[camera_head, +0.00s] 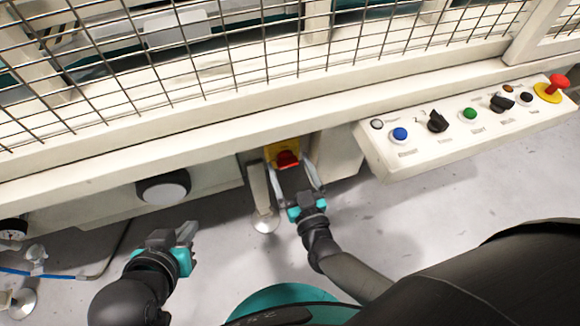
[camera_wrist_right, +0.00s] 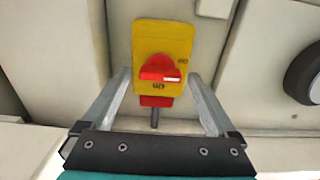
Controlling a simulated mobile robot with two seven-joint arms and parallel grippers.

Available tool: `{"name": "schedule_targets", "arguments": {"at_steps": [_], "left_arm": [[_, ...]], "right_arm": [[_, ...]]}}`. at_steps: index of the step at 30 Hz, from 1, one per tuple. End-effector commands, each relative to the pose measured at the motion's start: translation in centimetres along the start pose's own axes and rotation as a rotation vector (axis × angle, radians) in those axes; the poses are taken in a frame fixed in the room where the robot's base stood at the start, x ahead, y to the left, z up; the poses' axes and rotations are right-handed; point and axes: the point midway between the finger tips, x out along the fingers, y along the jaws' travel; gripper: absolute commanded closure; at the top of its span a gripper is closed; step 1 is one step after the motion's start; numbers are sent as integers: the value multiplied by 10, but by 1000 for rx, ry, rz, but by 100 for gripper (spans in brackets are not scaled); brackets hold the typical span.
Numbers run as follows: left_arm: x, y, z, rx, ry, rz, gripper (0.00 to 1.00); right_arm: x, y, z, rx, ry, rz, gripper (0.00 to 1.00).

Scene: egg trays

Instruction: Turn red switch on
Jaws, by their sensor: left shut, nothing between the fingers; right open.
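The red switch (camera_head: 287,159) is a rotary knob on a yellow plate (camera_head: 272,153) on the machine's front, below the ledge. In the right wrist view the red switch (camera_wrist_right: 160,72) sits in the middle of the yellow plate (camera_wrist_right: 163,35), with its grip lying roughly level. My right gripper (camera_head: 295,180) is open in front of it, and its fingers (camera_wrist_right: 160,85) show to the left and right of the knob, apart from it. My left gripper (camera_head: 188,232) is shut and empty, low at the left, away from the switch.
A sloped control panel (camera_head: 400,165) with several buttons, black knobs and a red emergency stop (camera_head: 558,82) juts out at the right. A wire mesh guard (camera_head: 230,60) stands above the ledge. A round black-rimmed part (camera_head: 163,188) is at the left.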

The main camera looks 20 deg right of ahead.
Motion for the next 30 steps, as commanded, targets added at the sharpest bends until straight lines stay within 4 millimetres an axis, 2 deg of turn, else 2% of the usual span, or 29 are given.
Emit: {"name": "schedule_targets", "arguments": {"at_steps": [11,30], "left_arm": [[1,2,-1,0,13,4,100],[1,1,-1,0,12,3,100]], "right_arm": [[2,0,0,0,0,0,9],[2,0,0,0,0,0,81]]}}
